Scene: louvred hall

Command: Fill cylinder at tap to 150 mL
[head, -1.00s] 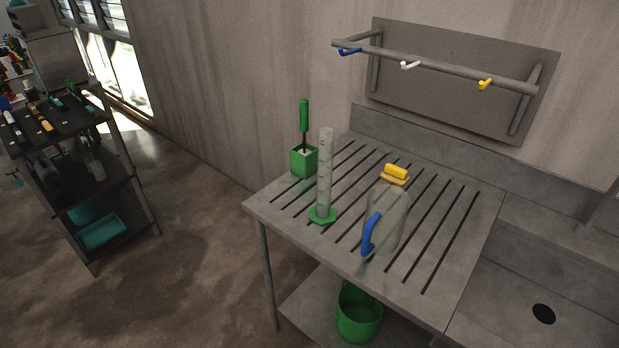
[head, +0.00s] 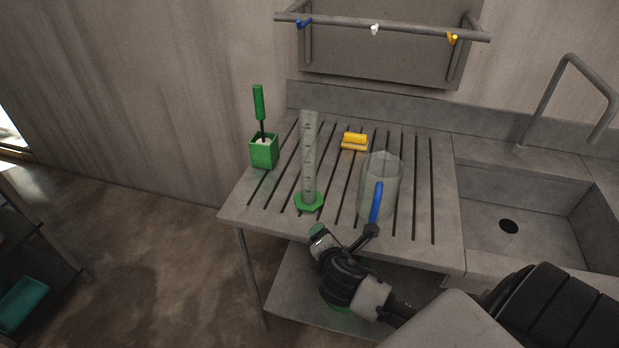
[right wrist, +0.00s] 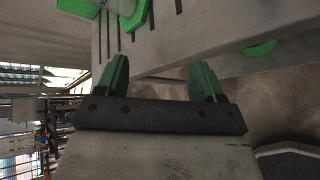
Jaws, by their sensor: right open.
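The tall clear measuring cylinder (head: 309,160) with its green base stands upright on the slotted drainboard (head: 240,205). Its green base (right wrist: 82,7) shows at the top left of the right wrist view. The tap (head: 566,85) is a grey bent pipe behind the sink (head: 540,240), at the right. My right gripper (head: 345,233) is at the drainboard's front edge, in front of the cylinder and apart from it. In the right wrist view its two green-padded fingers (right wrist: 160,78) are spread with nothing between them. My left gripper is not in view.
A clear jug with a blue handle (head: 384,180) stands right of the cylinder, close to my right gripper. A green holder with a brush (head: 264,152) and a yellow sponge-like block (head: 355,140) stand farther back. A rail with hooks (head: 400,30) is above. A green bucket (right wrist: 260,48) is below.

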